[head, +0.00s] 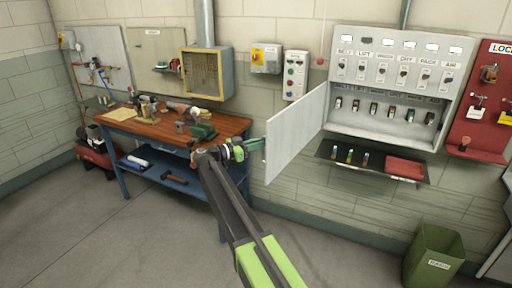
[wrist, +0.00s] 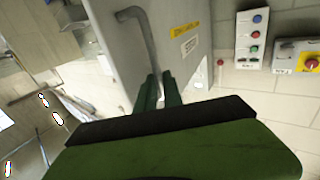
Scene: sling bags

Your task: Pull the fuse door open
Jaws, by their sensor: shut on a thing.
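The fuse door (head: 297,132) is a pale grey panel hinged at the left side of the fuse cabinet (head: 395,45). It stands swung out from the cabinet, which shows open. My gripper (head: 256,146) is at the door's outer edge. In the wrist view the door (wrist: 185,60) fills the upper middle, with a yellow label and a grey bar handle (wrist: 143,28). My gripper (wrist: 160,88) is shut on the lower part of this handle, and its fingers hide the handle's end.
A workbench (head: 155,130) with tools stands left of my gripper. A narrow shelf (head: 338,166) with small fuses and a red cloth (head: 404,167) is below the cabinet. A green bin (head: 434,255) stands at lower right. The floor in front is clear.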

